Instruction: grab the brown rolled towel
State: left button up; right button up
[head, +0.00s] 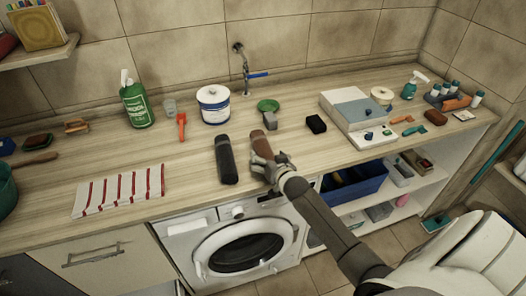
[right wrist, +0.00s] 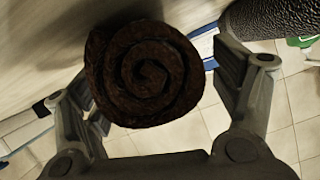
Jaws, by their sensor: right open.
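The brown rolled towel (head: 260,141) lies on the wooden counter near its front edge, right of a dark grey roll (head: 226,160). My right gripper (head: 266,163) is at the towel's near end and covers part of it in the head view. In the right wrist view the towel's spiral end (right wrist: 145,75) shows large between the two open fingers. The left finger looks close to the towel; a gap shows at the right finger. I cannot tell whether either finger touches it. My left gripper is not in view.
A black block (head: 316,124) and a grey-and-white box (head: 355,110) stand to the right. A white tub (head: 213,104) and green bottle (head: 136,105) stand behind. A striped cloth (head: 119,191) lies left. A washing machine (head: 240,250) is below the counter.

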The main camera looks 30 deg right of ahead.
jog(key=shift+c, duration=0.2)
jog(key=c, duration=1.1)
jog(key=shift+r, duration=0.2)
